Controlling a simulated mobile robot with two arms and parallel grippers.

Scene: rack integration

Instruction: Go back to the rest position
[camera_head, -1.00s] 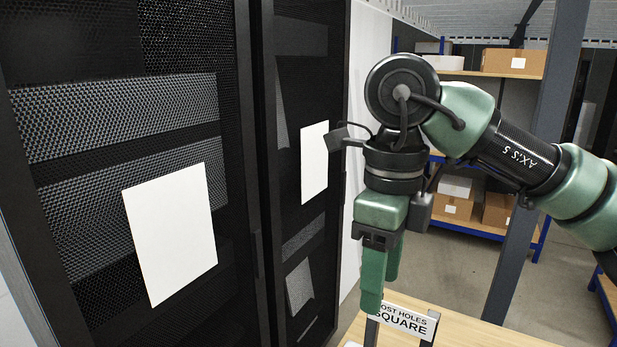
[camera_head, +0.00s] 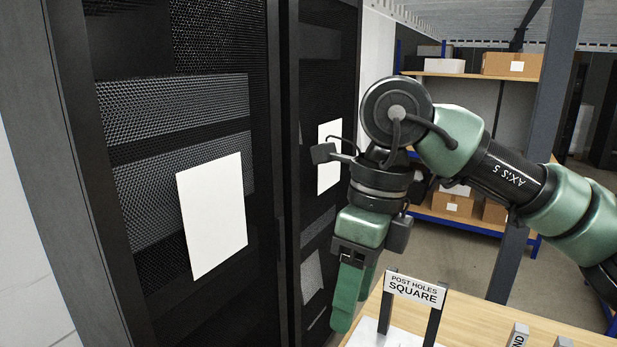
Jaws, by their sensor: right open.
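My right gripper (camera_head: 352,296) hangs fingers down in the middle of the head view, at the end of my right arm, which comes in from the right. Its green fingers hold nothing that I can see. They are close in front of the black rack doors in the picture and just left of a sign reading "POST HOLES SQUARE" (camera_head: 415,289). I cannot tell the exact gap to the rack. My left gripper is not in view.
A black rack with mesh doors (camera_head: 180,108) fills the left, with white sheets (camera_head: 212,216) on it. A wooden table (camera_head: 477,325) stands at the lower right. A grey post (camera_head: 540,95) and shelving with cardboard boxes (camera_head: 512,64) are behind my arm.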

